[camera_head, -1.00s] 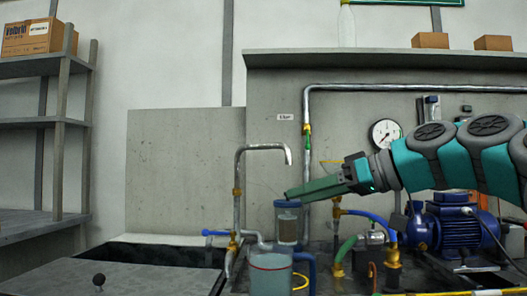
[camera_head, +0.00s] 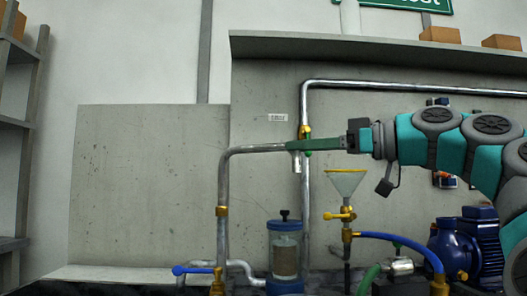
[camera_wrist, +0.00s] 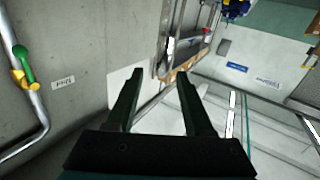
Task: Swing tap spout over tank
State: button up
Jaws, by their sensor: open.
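The tap is a grey metal pipe (camera_head: 223,180) that rises, bends right into a level spout (camera_head: 258,149) and turns down at its tip. A yellow collar and a blue lever (camera_head: 192,270) are low on it. My gripper (camera_head: 290,146) comes from the right, level with the spout, and its green fingers overlap the spout's end in the picture. In the wrist view my gripper (camera_wrist: 155,80) has its two fingers spread. No tank is clearly seen; the picture's bottom edge cuts off the area below the spout.
A vertical pipe with a yellow-green valve (camera_head: 304,132) stands close behind my fingers. Below are a funnel (camera_head: 346,182), a filter jar (camera_head: 285,256) with a blue cap, and a blue hose (camera_head: 400,240). A blue pump (camera_head: 462,245) is at right. The concrete panel (camera_head: 140,180) at left is clear.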

aim_at(269, 149)
jog(key=x, duration=0.7)
jog(key=shift+w+a, duration=0.1)
jog(key=shift+a, duration=0.15)
jog(key=shift+c, duration=0.2)
grip_shut()
dwell(1.0)
